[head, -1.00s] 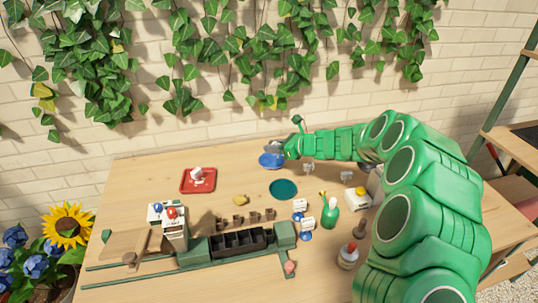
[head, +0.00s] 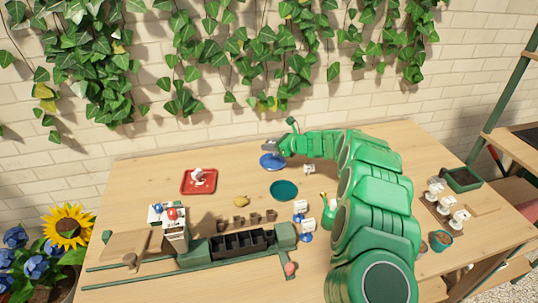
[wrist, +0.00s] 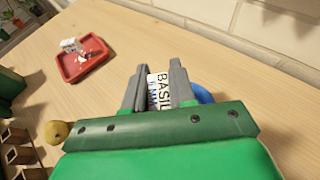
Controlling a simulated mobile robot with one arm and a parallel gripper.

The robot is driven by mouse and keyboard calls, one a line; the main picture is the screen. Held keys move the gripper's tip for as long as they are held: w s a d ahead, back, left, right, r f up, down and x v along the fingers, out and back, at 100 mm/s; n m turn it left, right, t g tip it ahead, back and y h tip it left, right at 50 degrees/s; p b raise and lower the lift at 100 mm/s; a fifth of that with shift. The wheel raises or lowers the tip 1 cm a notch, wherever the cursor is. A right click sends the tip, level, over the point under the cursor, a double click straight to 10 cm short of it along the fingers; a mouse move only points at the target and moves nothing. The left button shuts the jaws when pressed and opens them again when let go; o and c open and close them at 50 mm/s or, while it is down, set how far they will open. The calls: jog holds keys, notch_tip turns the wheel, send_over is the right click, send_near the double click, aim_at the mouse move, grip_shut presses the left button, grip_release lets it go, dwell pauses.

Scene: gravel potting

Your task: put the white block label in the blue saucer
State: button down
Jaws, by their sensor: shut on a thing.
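My gripper (wrist: 159,88) is shut on a white block label (wrist: 159,92) with the word BASIL on it, seen between the two grey fingers in the wrist view. In the head view my gripper (head: 269,147) is over the back edge of the blue saucer (head: 272,162), and the label cannot be made out there. A blue edge of the saucer (wrist: 205,95) shows beside the right finger in the wrist view; the rest is hidden behind my gripper. I cannot tell whether the label touches the saucer.
A red tray (head: 184,190) holding a white label (head: 198,176) is to the left. A teal saucer (head: 284,190) lies in front. A yellow lump (head: 241,200), a black seed tray (head: 238,243) and small brown pots stand nearer. The brick wall (head: 200,130) is close behind.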

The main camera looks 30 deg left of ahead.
jog(key=shift+w+a+f, duration=0.3)
jog(key=shift+w+f, duration=0.05)
jog(key=shift+f, duration=0.3)
jog(key=shift+w+a+f, duration=0.35)
jog(key=shift+w+f, duration=0.05)
jog(key=shift+f, duration=0.25)
jog(key=shift+w+a+f, duration=0.3)
jog(key=shift+w+f, duration=0.05)
jog(key=shift+f, duration=1.7)
jog(key=shift+f, duration=0.1)
jog(key=c, duration=0.9)
grip_release()
jog(key=shift+c, duration=0.2)
jog(key=shift+d+r, duration=0.45)
jog(key=shift+d, duration=0.15)
jog(key=shift+v, duration=5.3)
jog(key=shift+f, duration=0.1)
